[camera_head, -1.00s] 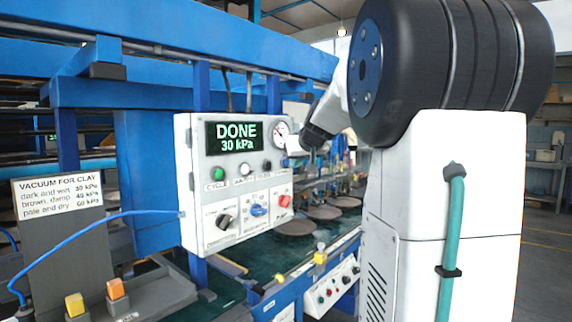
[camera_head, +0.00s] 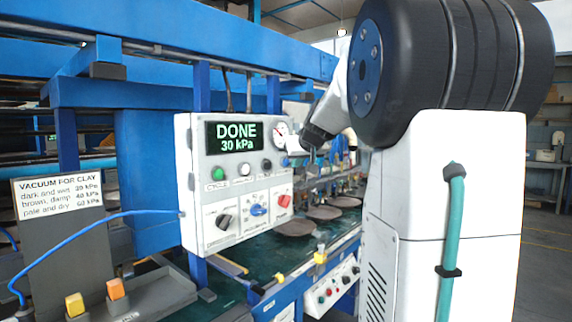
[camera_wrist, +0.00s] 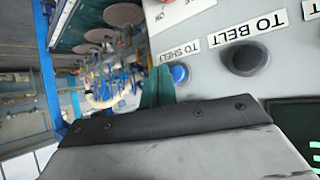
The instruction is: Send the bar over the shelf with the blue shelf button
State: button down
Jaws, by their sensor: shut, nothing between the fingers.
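The blue shelf button (camera_wrist: 179,74), labelled TO SHELF, shows in the wrist view on the grey control panel (camera_wrist: 205,20). My gripper's teal tip (camera_wrist: 157,87) is shut and empty, close beside the blue button in that picture; I cannot tell whether they touch. The display (camera_head: 235,136) reads DONE, 30 kPa. I cannot make out the bar clearly.
The black TO BELT button (camera_wrist: 245,59) is beside the blue one. A green button (camera_head: 218,174), a white button (camera_head: 244,169) and knobs sit on the panel. Brown plates (camera_head: 295,227) lie on the green belt behind. A vacuum sign (camera_head: 58,195) stands at left.

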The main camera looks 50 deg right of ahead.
jog(key=shift+w, duration=0.1)
jog(key=shift+w, duration=0.4)
